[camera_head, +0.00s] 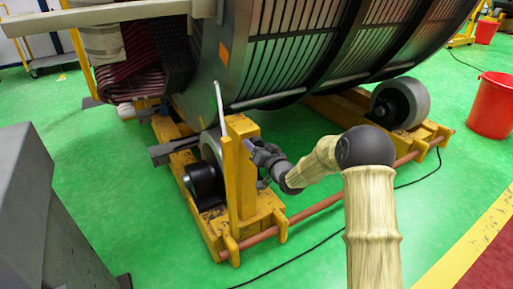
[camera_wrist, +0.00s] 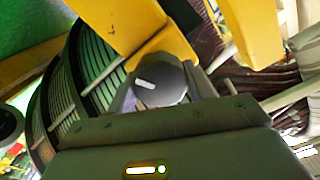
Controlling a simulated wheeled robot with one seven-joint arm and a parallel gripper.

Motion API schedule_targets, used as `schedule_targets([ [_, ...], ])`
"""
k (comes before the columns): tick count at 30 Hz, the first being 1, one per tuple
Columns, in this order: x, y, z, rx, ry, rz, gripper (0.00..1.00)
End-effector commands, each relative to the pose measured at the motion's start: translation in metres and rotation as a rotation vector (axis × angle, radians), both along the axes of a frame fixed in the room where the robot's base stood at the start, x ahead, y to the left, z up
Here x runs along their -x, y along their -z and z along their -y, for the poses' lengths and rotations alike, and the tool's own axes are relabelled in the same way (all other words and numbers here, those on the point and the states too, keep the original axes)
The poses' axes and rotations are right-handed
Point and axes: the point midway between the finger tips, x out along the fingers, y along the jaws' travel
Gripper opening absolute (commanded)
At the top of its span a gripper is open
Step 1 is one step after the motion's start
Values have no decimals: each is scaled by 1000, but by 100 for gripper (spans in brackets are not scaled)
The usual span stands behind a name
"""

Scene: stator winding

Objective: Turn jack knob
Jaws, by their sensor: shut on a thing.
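The jack knob (camera_wrist: 158,84) is dark and round with a short white mark on its face, seen in the wrist view. It sits against a yellow bracket (camera_wrist: 165,45). My gripper (camera_wrist: 160,92) is around the knob, with a grey finger on either side, shut on it. In the head view my gripper (camera_head: 260,153) reaches the right side of the yellow upright post (camera_head: 239,175) on the roller stand. There the knob is mostly hidden by the gripper, and its turn angle cannot be read.
The large slotted stator (camera_head: 300,60) rests above the rollers (camera_head: 400,103) of the yellow stand. A copper-coloured bar (camera_head: 325,203) crosses the front low down. A black cable lies on the green floor. A red bucket (camera_head: 492,105) stands at right; a grey block (camera_head: 40,220) is at left.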

Motion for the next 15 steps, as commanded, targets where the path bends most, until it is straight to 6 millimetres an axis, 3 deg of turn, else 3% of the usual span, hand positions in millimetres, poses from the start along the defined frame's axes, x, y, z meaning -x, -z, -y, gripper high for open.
schedule_targets([
  [15, 0, 4, 0, 410, 1, 272, 29],
])
